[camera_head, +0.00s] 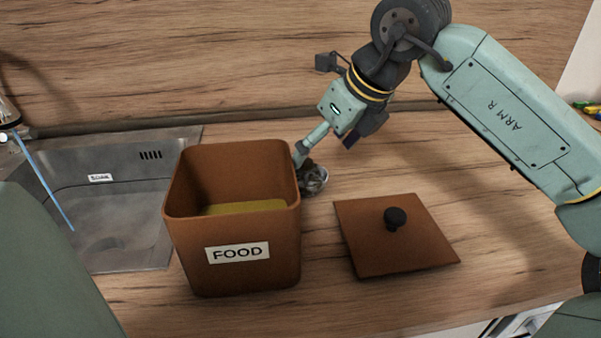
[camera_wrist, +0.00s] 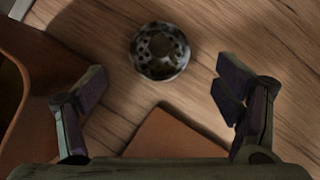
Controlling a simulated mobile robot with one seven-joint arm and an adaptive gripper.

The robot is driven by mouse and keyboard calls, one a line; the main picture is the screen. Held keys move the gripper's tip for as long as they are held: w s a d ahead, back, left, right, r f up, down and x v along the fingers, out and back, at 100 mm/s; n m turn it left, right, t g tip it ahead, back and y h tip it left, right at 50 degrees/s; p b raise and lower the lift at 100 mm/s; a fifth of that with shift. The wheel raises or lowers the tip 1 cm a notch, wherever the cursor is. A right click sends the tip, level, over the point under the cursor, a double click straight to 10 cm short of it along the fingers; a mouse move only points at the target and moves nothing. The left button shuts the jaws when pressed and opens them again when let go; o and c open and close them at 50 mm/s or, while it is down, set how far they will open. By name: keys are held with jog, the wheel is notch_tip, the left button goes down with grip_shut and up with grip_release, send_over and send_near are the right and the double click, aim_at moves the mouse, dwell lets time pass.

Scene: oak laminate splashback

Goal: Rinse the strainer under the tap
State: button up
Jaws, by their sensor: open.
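The strainer (camera_wrist: 160,50) is a small round metal piece with holes, lying on the wooden worktop. It also shows in the head view (camera_head: 316,178), partly hidden behind the brown food bin. My gripper (camera_wrist: 163,100) is open and empty, its two fingers spread wide. The strainer lies beyond the fingertips in the wrist view, between their lines and apart from both. In the head view my gripper (camera_head: 302,158) is behind the bin's right rear corner, close to the strainer. At the far left a tap (camera_head: 8,112) runs a thin blue stream of water into the steel sink (camera_head: 120,220).
The open brown bin (camera_head: 235,275) labelled FOOD stands between the sink and the strainer, with yellowish contents. Its square lid (camera_head: 360,250) with a dark knob lies on the worktop to the right. A wood splashback (camera_head: 180,60) closes the rear.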

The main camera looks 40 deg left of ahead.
aim_at(310, 164)
jog(key=p+x, duration=0.1)
jog(key=x, duration=0.7)
jog(key=shift+a+f, duration=0.1)
jog(key=shift+f, duration=0.2)
jog(key=shift+c, duration=0.4)
jog(key=shift+r, duration=0.1)
jog(key=c, duration=1.2)
